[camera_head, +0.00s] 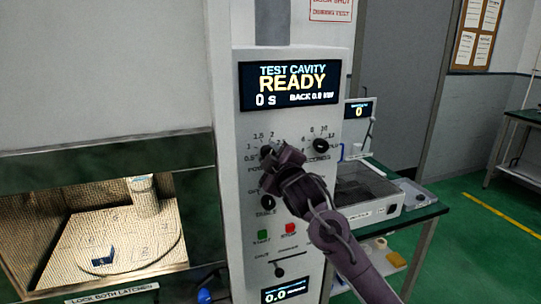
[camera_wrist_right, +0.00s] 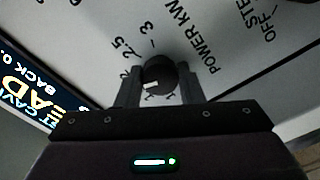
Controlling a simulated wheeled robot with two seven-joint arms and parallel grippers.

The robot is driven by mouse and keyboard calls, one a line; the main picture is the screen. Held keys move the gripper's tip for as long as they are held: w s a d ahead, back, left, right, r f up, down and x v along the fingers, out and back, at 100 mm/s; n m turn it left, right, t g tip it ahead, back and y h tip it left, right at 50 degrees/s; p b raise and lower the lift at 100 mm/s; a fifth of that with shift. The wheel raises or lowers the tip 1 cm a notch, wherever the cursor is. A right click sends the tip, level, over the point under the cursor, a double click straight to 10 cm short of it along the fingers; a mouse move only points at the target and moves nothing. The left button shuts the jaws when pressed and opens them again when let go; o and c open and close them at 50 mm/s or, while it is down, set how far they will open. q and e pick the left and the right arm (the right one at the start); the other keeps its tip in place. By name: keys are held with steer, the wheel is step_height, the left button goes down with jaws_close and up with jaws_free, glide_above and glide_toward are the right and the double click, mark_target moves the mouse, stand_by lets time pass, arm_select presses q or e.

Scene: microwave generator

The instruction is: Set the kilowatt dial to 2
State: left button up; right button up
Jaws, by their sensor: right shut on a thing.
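The kilowatt dial (camera_wrist_right: 158,76) is a dark round knob with a short white mark. In the right wrist view it sits between the two fingers of my right gripper (camera_wrist_right: 160,84), which is shut on it. The white mark is on the knob's lower left in that view; which number it points to I cannot tell. Printed marks including 2.5, 3 and POWER KW surround the knob. In the head view my right gripper (camera_head: 278,158) covers most of this dial on the white control panel (camera_head: 237,225). My left gripper is not in view.
A seconds dial (camera_head: 320,146) is right of the gripper and another knob (camera_head: 268,202) below it. Green (camera_head: 264,236) and red (camera_head: 290,229) buttons are lower. The display (camera_head: 290,85) reads READY, 0 s. The lit cavity (camera_head: 60,240) is at left, a bench (camera_head: 425,213) at right.

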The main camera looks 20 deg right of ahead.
steer(key=shift+m, duration=0.3)
steer(key=shift+f, duration=0.1)
steer(key=o, duration=1)
steer(key=s+b, duration=0.2)
steer(key=s, duration=0.6)
steer(key=shift+d+b, duration=0.2)
steer(key=shift+b, duration=0.1)
